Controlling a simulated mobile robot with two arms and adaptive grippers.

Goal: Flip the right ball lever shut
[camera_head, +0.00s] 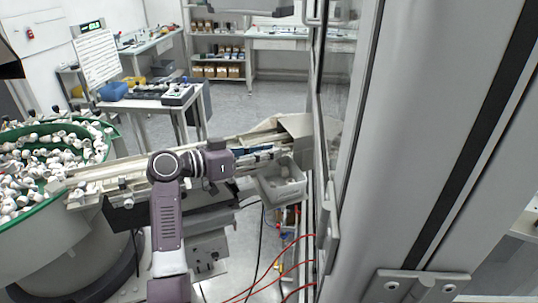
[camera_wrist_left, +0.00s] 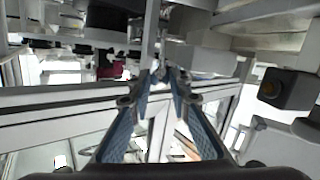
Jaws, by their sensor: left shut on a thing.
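My left gripper (camera_head: 258,154) reaches in over the feed rail, with its blue fingers pointing right towards the cabinet's edge. In the left wrist view its two blue fingers (camera_wrist_left: 161,84) converge at the tips on a small grey part. The fingers hide most of this part, and I cannot tell whether it is the right ball lever. Small red, yellow and blue fittings (camera_head: 288,222) show low beside the cabinet, too small to make out as levers. My right gripper is not in view.
A green-rimmed bowl (camera_head: 112,145) full of white caps stands at the left. The feed rail (camera_head: 100,183) runs from it to the right. A grey bin (camera_head: 285,190) sits below the rail's end. Red hoses (camera_head: 285,257) hang below. A large grey cabinet (camera_head: 420,140) blocks the right.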

